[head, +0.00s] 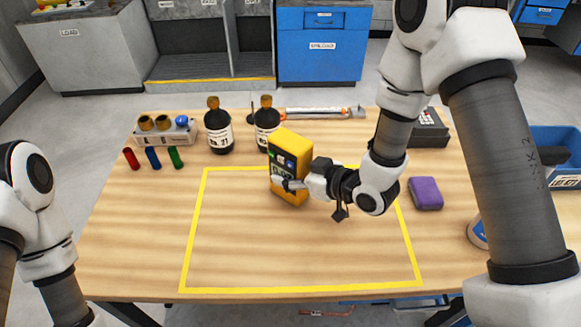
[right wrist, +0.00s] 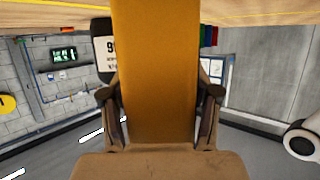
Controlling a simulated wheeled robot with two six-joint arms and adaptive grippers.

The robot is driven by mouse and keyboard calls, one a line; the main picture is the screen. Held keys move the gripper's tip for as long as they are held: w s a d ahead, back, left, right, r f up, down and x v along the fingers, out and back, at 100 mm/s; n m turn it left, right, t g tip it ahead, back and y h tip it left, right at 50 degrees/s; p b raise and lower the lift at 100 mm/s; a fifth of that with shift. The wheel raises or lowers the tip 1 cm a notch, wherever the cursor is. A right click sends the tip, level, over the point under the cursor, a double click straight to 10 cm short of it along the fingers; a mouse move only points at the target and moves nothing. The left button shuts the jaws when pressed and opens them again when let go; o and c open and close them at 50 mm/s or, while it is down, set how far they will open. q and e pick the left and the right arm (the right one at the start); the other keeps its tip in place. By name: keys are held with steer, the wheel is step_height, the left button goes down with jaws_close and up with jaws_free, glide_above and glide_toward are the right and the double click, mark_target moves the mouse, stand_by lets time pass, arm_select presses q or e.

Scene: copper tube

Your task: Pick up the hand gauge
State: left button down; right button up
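The hand gauge (head: 292,158) is a yellow, box-shaped device with a small screen and buttons, upright and slightly tilted in the head view. It is over the upper middle of the yellow taped square. My right gripper (head: 293,184) reaches it from the right, low on its body. In the right wrist view the gauge's plain orange-yellow body (right wrist: 158,70) fills the space between the two fingers of that gripper (right wrist: 160,98), which press on its sides. Whether its base touches the table cannot be told. My left arm shows at the left edge; its gripper is out of view.
Two dark bottles (head: 219,130) stand behind the gauge on the wooden table (head: 130,240). Red, blue and green cylinders (head: 153,158) and a rack (head: 166,130) are at left. A purple block (head: 425,193) lies right. The taped square's front is clear.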

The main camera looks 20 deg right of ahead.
mark_target(290, 169)
jaws_close()
steer(key=shift+w+r, duration=0.1)
steer(key=shift+r, duration=0.7)
steer(key=shift+s+a+r+b, duration=0.1)
steer(key=shift+s+r+b, duration=0.1)
steer(key=shift+r, duration=0.3)
steer(key=shift+s+r+b, duration=0.1)
steer(key=shift+r+b, duration=0.05)
steer(key=shift+r, duration=0.3)
steer(key=shift+s+a, duration=0.25)
steer(key=shift+s, duration=0.6)
steer(key=s+a+r+p, duration=0.1)
steer(key=s+a+p, duration=0.3)
steer(key=s+p, duration=0.9)
steer(key=p, duration=0.4)
steer(key=shift+r, duration=0.2)
